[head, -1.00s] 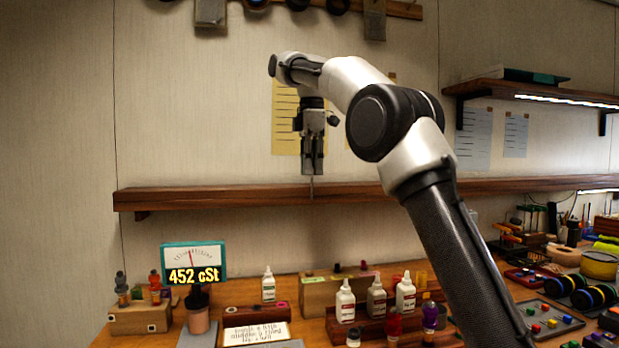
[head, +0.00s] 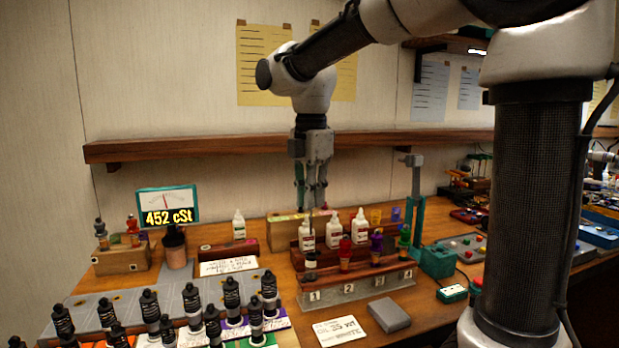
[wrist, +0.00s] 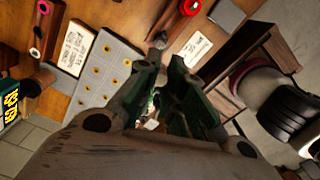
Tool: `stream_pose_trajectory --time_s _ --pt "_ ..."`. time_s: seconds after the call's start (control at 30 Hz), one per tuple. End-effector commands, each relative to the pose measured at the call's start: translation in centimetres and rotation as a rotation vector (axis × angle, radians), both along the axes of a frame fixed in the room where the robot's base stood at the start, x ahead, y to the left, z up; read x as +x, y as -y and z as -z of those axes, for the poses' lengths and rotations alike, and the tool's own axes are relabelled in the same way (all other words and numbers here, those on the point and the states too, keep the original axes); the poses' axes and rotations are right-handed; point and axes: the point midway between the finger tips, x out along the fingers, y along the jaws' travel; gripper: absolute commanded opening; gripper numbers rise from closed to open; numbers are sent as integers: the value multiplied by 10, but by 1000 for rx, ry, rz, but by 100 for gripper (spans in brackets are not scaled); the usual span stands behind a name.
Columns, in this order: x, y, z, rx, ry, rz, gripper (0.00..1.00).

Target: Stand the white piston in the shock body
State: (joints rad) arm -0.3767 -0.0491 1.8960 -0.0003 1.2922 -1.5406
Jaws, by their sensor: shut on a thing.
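My gripper (head: 312,203) points straight down above the numbered wooden rack (head: 362,289). I cannot tell whether rod and cylinder touch.
Red (head: 345,252), purple (head: 376,247) and green (head: 404,240) topped pieces stand along the rack. White bottles (head: 333,231) are behind it. A teal post stand (head: 416,205) rises to the right. Several black spring shocks (head: 191,303) stand at front left. A grey box (head: 389,315) lies in front.

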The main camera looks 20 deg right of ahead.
Motion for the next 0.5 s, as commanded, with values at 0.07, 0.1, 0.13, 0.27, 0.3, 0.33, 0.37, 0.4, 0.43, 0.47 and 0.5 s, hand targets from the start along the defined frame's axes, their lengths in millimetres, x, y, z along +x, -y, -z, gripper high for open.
stream_pose_trajectory --time_s 0.07,0.1,0.13,0.27,0.3,0.33,0.37,0.4,0.43,0.47,0.5 --pt "0 0 0 0 0 -4 0" --pt "0 0 0 0 0 -4 0" --pt "0 0 0 0 0 -4 0" --pt "0 0 0 0 0 -2 0" --pt "0 0 0 0 0 -1 0" --pt "-1 0 1 0 -1 -1 0" --pt "-1 0 3 0 -1 -1 0" --pt "-1 0 5 0 -1 -1 0" --pt "-1 0 7 0 -1 -1 0" --pt "-1 0 9 -1 -2 -1 0" --pt "-1 0 12 -1 -2 -1 0"
